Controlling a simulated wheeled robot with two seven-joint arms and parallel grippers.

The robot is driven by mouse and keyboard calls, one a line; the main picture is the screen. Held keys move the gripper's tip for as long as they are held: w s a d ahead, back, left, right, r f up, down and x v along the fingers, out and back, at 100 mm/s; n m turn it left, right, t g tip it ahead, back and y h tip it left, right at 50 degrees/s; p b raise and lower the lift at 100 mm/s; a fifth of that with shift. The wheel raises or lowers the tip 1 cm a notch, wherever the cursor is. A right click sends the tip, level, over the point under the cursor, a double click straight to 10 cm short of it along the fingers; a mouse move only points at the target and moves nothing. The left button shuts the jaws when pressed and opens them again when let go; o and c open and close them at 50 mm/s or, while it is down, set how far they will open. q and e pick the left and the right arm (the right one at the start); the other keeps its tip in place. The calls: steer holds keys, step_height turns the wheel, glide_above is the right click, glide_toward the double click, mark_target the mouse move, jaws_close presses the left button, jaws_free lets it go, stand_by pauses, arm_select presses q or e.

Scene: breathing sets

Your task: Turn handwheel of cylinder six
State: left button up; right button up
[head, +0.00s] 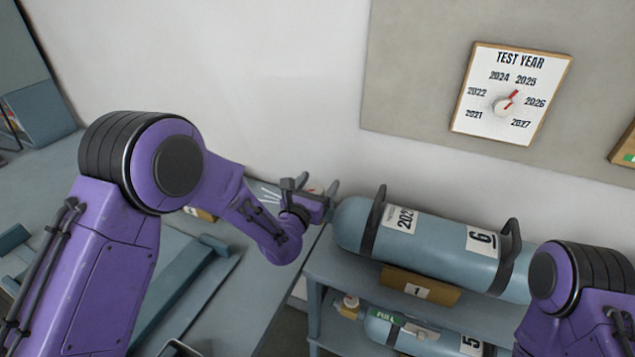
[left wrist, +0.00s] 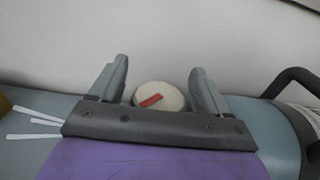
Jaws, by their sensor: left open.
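Cylinder six (head: 440,240) is a blue-grey tank lying on the upper level of a rack, with a "6" label, a label that seems to read 202-something, and dark strap handles. In the left wrist view its handwheel (left wrist: 158,97) is a cream round knob with a red mark, at the cylinder's left end. My left gripper (head: 318,188) is open at that end. In the left wrist view its fingers (left wrist: 160,88) stand on either side of the handwheel, with gaps visible; contact cannot be seen. The head view mostly hides the handwheel. My right gripper is out of view.
Cylinder five (head: 405,333) lies on the level below, with a green label. A tag marked "1" (head: 418,290) hangs on the rack. Thin white strips (left wrist: 35,122) lie left of the gripper. A "TEST YEAR" dial board (head: 512,95) hangs on the wall. A grey bench (head: 250,290) stands left.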

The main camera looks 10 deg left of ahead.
arm_select(q)
steer(key=c, duration=1)
steer(key=shift+o, duration=0.2)
steer(key=n+y+b, duration=0.2)
steer(key=y+b, duration=0.1)
steer(key=shift+a+f, duration=0.2)
steer(key=shift+f, duration=0.1)
steer(key=n+y+b, duration=0.1)
steer(key=y, duration=0.1)
steer(key=n+y+b, duration=0.1)
steer(key=y+b, duration=0.1)
steer(key=shift+a+n, duration=0.15)
steer(key=shift+n, duration=0.15)
steer(key=shift+a+r+n+g+y+b, duration=0.1)
steer(key=shift+n+g+y+b, duration=0.05)
steer(key=shift+n+y+b, duration=0.4)
steer(key=shift+a+r+n+g+y+b, duration=0.15)
steer(key=shift+n+y+b, duration=0.15)
steer(key=shift+y, duration=0.45)
steer(key=shift+s+d, duration=0.1)
steer(key=o, duration=1)
steer(key=shift+c, duration=0.2)
